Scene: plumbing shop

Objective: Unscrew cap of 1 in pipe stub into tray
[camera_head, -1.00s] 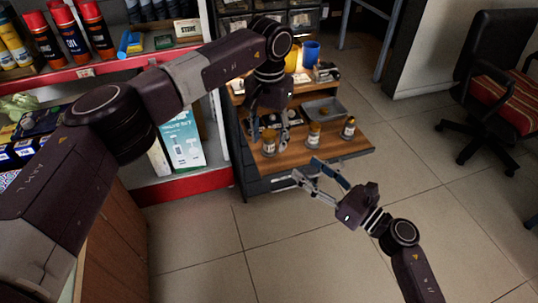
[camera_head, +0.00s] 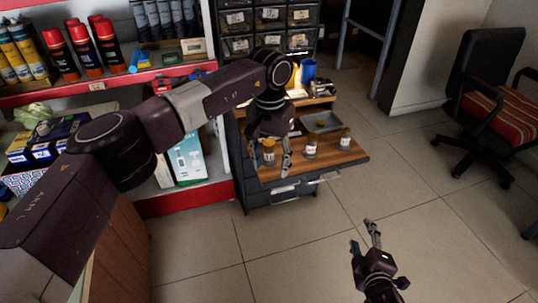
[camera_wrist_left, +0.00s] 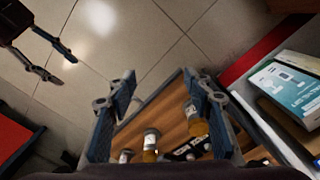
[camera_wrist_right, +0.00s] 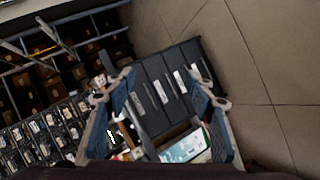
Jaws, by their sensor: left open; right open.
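Three brass-coloured pipe stubs with caps and white labels stand in a row on the wooden bench top: left stub (camera_head: 268,153), middle stub (camera_head: 311,147), right stub (camera_head: 345,139). Their sizes are unreadable. A grey tray (camera_head: 338,126) lies behind them. My left gripper (camera_head: 271,170) is open, its fingers on either side of the left stub in the head view. In the left wrist view, the nearest stub (camera_wrist_left: 196,124) appears beside the right-hand finger; contact cannot be told. My right gripper (camera_head: 362,232) is open and empty, away from the bench over the floor.
Dark drawers (camera_head: 290,191) form the bench front. A red-edged shelf (camera_head: 180,205) with spray cans (camera_head: 84,50) stands left. Small-parts bins (camera_head: 268,20) are behind. Floor is clear to the right, up to an office chair (camera_head: 490,90).

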